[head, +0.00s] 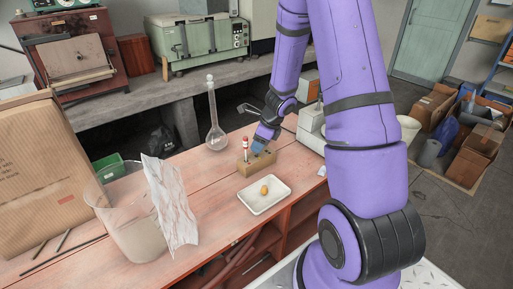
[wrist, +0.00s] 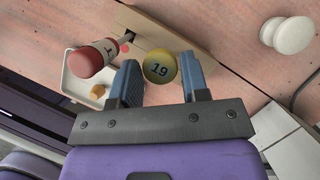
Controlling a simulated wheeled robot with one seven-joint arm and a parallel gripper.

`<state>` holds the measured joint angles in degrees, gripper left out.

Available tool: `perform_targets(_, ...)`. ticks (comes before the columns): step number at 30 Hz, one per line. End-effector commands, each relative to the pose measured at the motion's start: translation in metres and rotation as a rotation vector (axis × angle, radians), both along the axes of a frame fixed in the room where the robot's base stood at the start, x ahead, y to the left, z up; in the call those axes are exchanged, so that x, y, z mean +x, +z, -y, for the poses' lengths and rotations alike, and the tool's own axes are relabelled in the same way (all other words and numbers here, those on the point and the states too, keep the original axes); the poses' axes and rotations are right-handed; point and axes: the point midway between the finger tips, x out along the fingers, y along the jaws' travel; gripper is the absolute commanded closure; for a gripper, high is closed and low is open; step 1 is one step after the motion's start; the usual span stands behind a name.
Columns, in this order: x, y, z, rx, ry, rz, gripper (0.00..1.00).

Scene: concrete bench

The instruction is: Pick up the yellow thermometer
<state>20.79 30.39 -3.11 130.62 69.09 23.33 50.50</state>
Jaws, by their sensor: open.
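A yellow round end marked 19, apparently the top of the yellow thermometer (wrist: 160,67), shows between the fingertips of my gripper (wrist: 159,63) in the wrist view. The blue fingers are apart, one on each side of it, and I cannot tell whether either touches it. It stands over a wooden block (wrist: 150,28). In the head view my gripper (head: 262,142) is low over the same block (head: 254,163) and hides the yellow end. A red-topped upright piece (head: 245,148) stands at the block's left; it shows left of my fingers in the wrist view (wrist: 95,58).
A white tray (head: 249,199) with a small orange-yellow lump (head: 264,190) lies in front of the block. A glass flask (head: 215,136) stands behind left. A glass beaker (head: 124,232) and crumpled sheet (head: 174,205) are at left. A white knob (wrist: 288,35) is right in the wrist view.

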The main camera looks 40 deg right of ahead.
Motion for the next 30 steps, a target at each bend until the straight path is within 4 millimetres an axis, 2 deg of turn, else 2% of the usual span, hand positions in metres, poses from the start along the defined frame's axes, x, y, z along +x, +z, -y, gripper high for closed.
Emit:
perform_targets(5,0.004,-0.014,-0.003,0.000,0.000,0.000,0.58)
perform_targets(12,0.005,-0.015,-0.004,-0.001,-0.001,0.001,0.58)
perform_targets(13,0.005,-0.015,-0.004,-0.001,0.000,0.001,0.61)
perform_targets(16,0.005,-0.015,-0.004,-0.001,0.000,0.001,0.84)
perform_targets(17,0.005,-0.015,-0.004,-0.001,0.000,0.001,0.88)
perform_targets(26,0.005,-0.013,-0.004,-0.001,0.001,0.002,0.88)
perform_targets(30,0.006,0.000,-0.004,-0.003,0.003,0.005,0.88)
